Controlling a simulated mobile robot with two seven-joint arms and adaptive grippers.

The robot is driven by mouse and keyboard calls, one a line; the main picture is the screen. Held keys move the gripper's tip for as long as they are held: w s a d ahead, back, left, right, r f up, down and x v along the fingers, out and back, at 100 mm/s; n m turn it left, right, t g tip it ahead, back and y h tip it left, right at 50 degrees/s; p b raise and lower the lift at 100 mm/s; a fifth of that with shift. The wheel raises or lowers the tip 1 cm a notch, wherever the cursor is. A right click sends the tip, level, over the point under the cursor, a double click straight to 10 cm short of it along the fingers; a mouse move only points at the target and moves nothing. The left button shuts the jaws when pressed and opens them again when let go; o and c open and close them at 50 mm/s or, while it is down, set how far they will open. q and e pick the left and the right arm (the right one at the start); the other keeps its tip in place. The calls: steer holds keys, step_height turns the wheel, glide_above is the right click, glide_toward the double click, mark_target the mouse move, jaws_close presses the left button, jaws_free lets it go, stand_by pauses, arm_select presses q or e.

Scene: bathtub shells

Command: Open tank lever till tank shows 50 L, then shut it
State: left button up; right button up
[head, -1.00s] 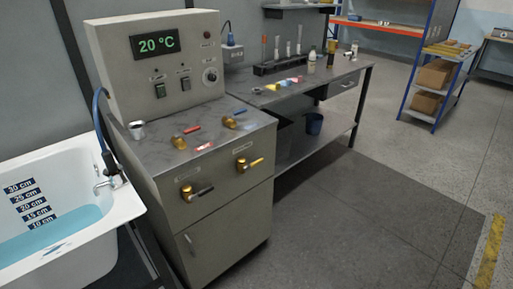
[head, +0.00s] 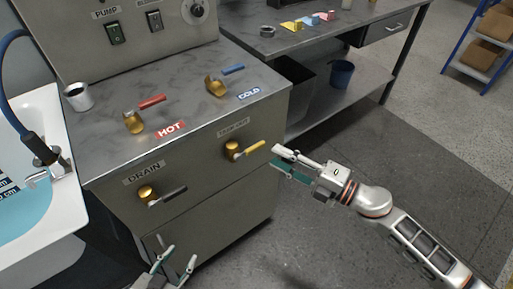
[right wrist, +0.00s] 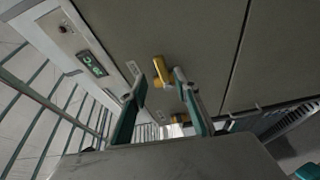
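The yellow-handled lever (head: 250,148) sits on the cabinet front under a small label, too blurred to read surely; its handle points right. It also shows in the right wrist view (right wrist: 160,70), ahead of and between the fingers. My right gripper (head: 283,161) is open just right of the handle's end, with no clear contact; its fingers frame the right wrist view (right wrist: 163,105). My left gripper (head: 178,264) is open and empty, low in front of the cabinet. No readable tank volume shows in either current view.
The black-handled DRAIN lever (head: 160,196) is left of the yellow one. The red HOT lever (head: 140,114) and blue COLD lever (head: 220,82) stand on the top with a metal cup (head: 77,97). The tub (head: 62,212) holds blue water at left. Floor is clear at right.

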mark_target(259, 148)
steer(key=shift+n+g, duration=0.5)
steer(key=shift+n, duration=0.1)
steer(key=x, duration=0.8)
steer(key=shift+r, duration=0.1)
jaws_close()
